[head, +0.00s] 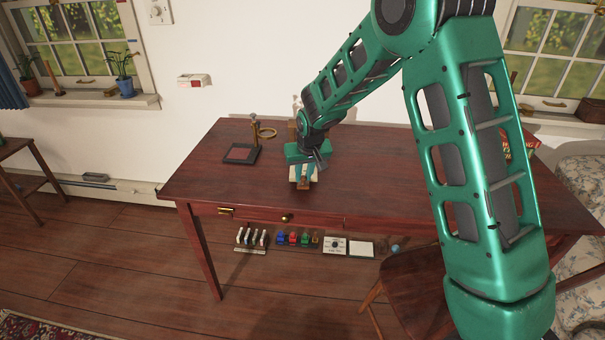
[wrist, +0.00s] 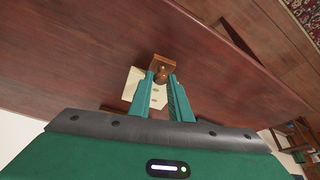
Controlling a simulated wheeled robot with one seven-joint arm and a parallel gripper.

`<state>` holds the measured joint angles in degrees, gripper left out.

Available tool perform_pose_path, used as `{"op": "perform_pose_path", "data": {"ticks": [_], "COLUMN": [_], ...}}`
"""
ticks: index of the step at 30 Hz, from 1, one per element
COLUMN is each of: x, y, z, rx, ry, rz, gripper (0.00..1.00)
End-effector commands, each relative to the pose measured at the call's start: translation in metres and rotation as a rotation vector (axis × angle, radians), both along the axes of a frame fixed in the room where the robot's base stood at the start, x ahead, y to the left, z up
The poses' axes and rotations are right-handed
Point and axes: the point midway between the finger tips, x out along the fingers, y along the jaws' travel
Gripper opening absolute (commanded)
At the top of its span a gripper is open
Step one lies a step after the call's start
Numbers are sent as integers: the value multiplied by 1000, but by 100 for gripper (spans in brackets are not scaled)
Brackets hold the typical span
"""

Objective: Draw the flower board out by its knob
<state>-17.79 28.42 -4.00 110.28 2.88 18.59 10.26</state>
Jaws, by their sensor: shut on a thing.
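The flower board shows as a cream panel (head: 296,171) on the dark red table, and in the wrist view as a pale sheet (wrist: 130,84) beside and partly behind my fingers. A brown wooden block with a small round spot, seemingly its knob (wrist: 163,66), is at my fingertips; it also shows at the board's near end in the head view (head: 304,184). My gripper (wrist: 162,76) is shut on this knob, a teal finger on each side. In the head view my gripper (head: 307,171) points down and hides the rear of the board.
A drawer knob (head: 285,218) is at the front edge. A chair (head: 410,285) stands at the right front.

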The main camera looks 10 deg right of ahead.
Motion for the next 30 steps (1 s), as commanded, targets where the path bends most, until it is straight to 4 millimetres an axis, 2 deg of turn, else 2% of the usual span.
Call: {"op": "perform_pose_path", "data": {"ticks": [30], "x": [-43], "y": [9], "z": [1], "rx": [0], "ry": [-1], "rz": [1], "gripper": [0]}}
